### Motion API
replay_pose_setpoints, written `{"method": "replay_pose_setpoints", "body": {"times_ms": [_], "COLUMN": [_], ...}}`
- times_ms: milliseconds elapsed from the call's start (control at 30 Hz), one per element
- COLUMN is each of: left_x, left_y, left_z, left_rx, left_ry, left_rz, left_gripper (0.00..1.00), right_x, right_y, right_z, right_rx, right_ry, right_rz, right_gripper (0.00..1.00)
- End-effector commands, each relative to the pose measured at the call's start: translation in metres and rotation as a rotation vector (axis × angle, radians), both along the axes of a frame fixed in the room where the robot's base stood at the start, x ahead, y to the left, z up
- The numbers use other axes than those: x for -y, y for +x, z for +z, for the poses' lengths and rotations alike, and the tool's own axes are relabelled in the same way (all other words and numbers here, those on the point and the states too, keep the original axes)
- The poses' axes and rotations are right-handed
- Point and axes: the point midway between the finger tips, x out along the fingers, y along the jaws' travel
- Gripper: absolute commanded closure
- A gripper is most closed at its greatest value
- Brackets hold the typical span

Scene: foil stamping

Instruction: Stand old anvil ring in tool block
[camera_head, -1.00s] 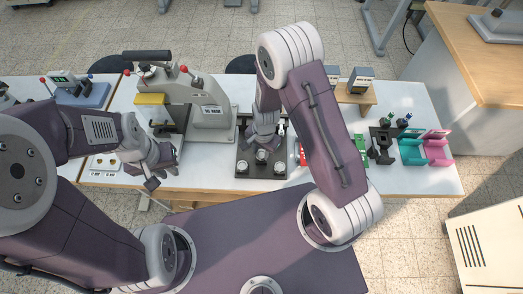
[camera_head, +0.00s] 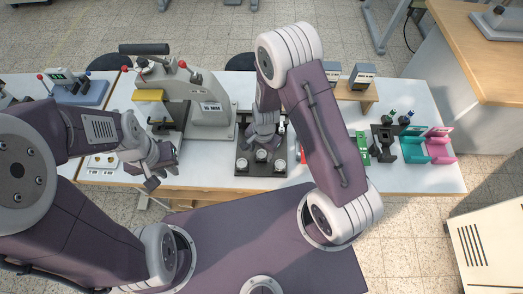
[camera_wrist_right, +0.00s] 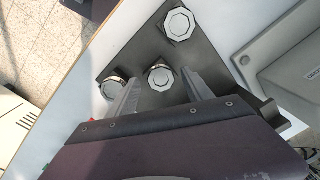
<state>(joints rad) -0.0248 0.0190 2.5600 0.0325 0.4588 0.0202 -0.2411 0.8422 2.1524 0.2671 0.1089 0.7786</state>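The dark tool block (camera_head: 247,140) lies on the white table in front of the press, and fills much of the right wrist view (camera_wrist_right: 130,48). Three silver round-topped pieces stand on it: a left one (camera_head: 242,164), a middle one (camera_head: 261,155) and a right one (camera_head: 280,165). I cannot tell which is the old anvil ring. My right gripper (camera_wrist_right: 158,88) is open over the block; its fingers flank the middle piece with gaps showing. Whether they reach down around it is unclear. My left gripper (camera_head: 155,178) hangs by the table's front edge; its finger opening is unclear.
A grey press (camera_head: 205,95) with a dark lever stands behind the block. Green (camera_head: 411,148) and pink (camera_head: 439,146) holders stand at the right. A small wooden shelf (camera_head: 357,95) is behind. White table shows between the left gripper and the block.

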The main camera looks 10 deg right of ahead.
Motion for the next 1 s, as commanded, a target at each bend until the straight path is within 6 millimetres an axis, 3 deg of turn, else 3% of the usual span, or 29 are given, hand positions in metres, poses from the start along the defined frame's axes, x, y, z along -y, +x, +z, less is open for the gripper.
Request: {"method": "replay_pose_setpoints", "body": {"times_ms": [200,300,600,1000], "left_x": [0.000,0.000,0.000,0.000], "left_y": [0.000,0.000,0.000,0.000], "left_z": [0.003,0.012,0.011,0.011], "left_rx": [0.000,0.000,0.000,0.000], "left_ry": [0.000,0.000,0.000,0.000], "left_rz": [0.000,0.000,0.000,0.000], "left_gripper": [0.80,0.80,0.80,0.80], "right_x": [0.000,0.001,0.003,0.003], "right_y": [0.000,0.000,-0.002,-0.003], "right_z": [0.007,0.028,0.082,0.091], "right_rx": [0.002,0.004,0.004,-0.001], "right_ry": [0.001,0.001,0.001,-0.001], "right_rz": [0.000,0.001,0.000,0.000], "right_gripper": [0.41,0.41,0.41,0.41]}}
